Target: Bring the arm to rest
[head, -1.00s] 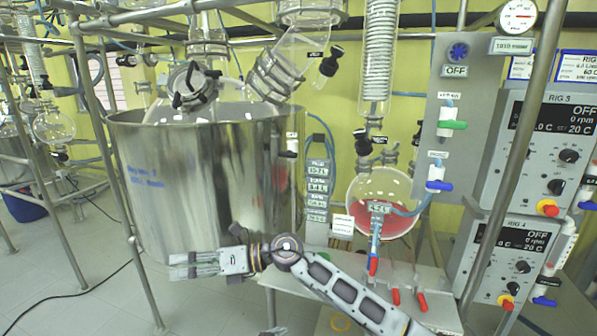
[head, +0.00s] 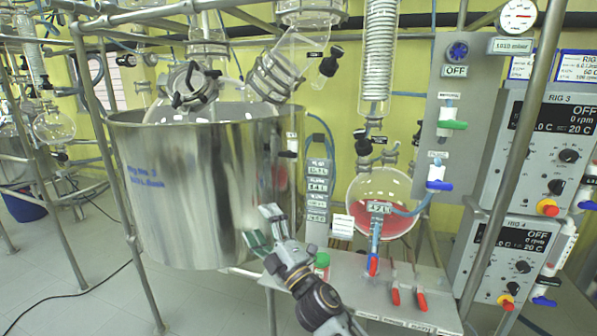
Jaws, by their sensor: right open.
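My right gripper (head: 263,228) is in the lower middle of the head view, its arm coming up from the bottom edge. Its fingers are spread, with nothing between them. The fingers point up and left, in front of the lower right side of the large steel vessel (head: 190,190) in the picture. I cannot tell how far apart they are in depth. My left gripper is not in view.
A metal shelf (head: 432,313) with red-handled valves is right of my arm. A green-capped item (head: 322,260) stands close beside the arm. A round flask (head: 362,190) with red liquid hangs above the shelf. Frame poles and control boxes (head: 545,140) stand right.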

